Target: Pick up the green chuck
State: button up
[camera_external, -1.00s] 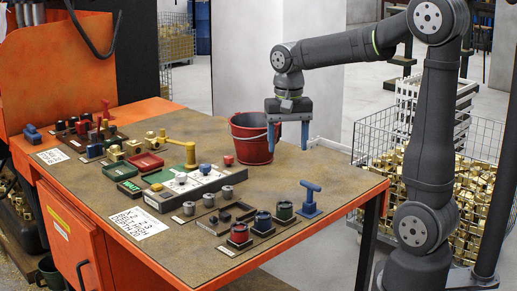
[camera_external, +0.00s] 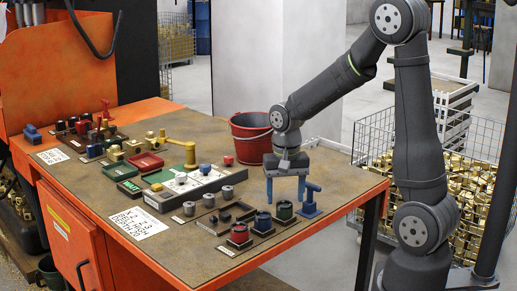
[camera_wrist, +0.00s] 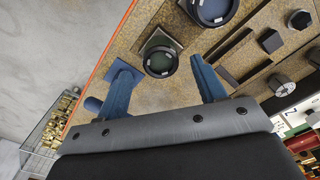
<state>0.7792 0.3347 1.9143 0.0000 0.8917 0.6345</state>
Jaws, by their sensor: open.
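The green chuck (camera_external: 284,210) is a short dark cylinder with a green body, standing on a small square base near the right front edge of the bench. It also shows in the wrist view (camera_wrist: 160,60), between and beyond the fingertips. My gripper (camera_external: 286,199) points down just above and behind the chuck, its two blue fingers apart and empty. In the wrist view my gripper (camera_wrist: 160,75) has one finger on each side of the chuck. I cannot tell the exact height gap.
A blue chuck (camera_external: 263,221) and a red chuck (camera_external: 239,233) stand in the same row to the left. A blue T-handled tool (camera_external: 310,199) stands close on the right. A red bucket (camera_external: 251,137) is behind. The bench edge is near.

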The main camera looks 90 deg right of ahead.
aim_at(284, 204)
jog(key=shift+w+f, duration=0.1)
jog(key=shift+f, duration=1.75)
grip_shut()
jog(key=shift+r, duration=0.1)
